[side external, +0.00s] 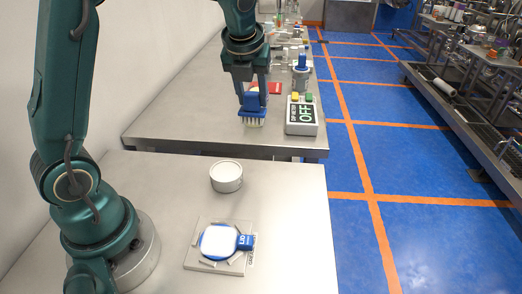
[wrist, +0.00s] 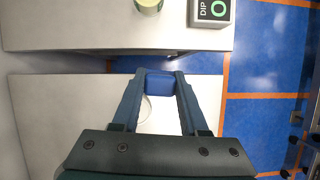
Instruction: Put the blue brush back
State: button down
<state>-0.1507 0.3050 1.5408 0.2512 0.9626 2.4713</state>
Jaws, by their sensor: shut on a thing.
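The blue brush (side external: 252,102) is held bristles down between the fingers of my gripper (side external: 252,92), over the far steel bench in the side external view. Its pale bristles (side external: 252,121) point at the bench top; I cannot tell if they touch it. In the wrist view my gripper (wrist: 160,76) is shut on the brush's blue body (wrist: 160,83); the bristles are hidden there. No holder for the brush can be made out for certain.
A blue-topped container (side external: 301,75) and a red item (side external: 274,88) are behind. On the near bench (side external: 290,200) are a white tub (side external: 227,177) and a blue-and-white lid (side external: 219,241) on a plate.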

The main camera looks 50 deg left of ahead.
jog(key=shift+s+a+f+n, duration=0.15)
jog(key=shift+a+n, duration=0.25)
jog(key=shift+a, duration=0.7)
jog(key=shift+w+d+f, duration=0.9)
jog(key=shift+d+f, duration=0.75)
jog(key=shift+f, duration=0.15)
jog(key=shift+w+d+f, duration=0.85)
jog(key=shift+d+f, duration=0.85)
jog(key=shift+f, duration=0.1)
jog(key=shift+w+d+f, duration=0.9)
jog(key=shift+d+f, duration=0.75)
jog(key=shift+f, duration=0.15)
jog(key=shift+f, duration=0.1)
jog(key=shift+c, duration=2.2)
grip_release()
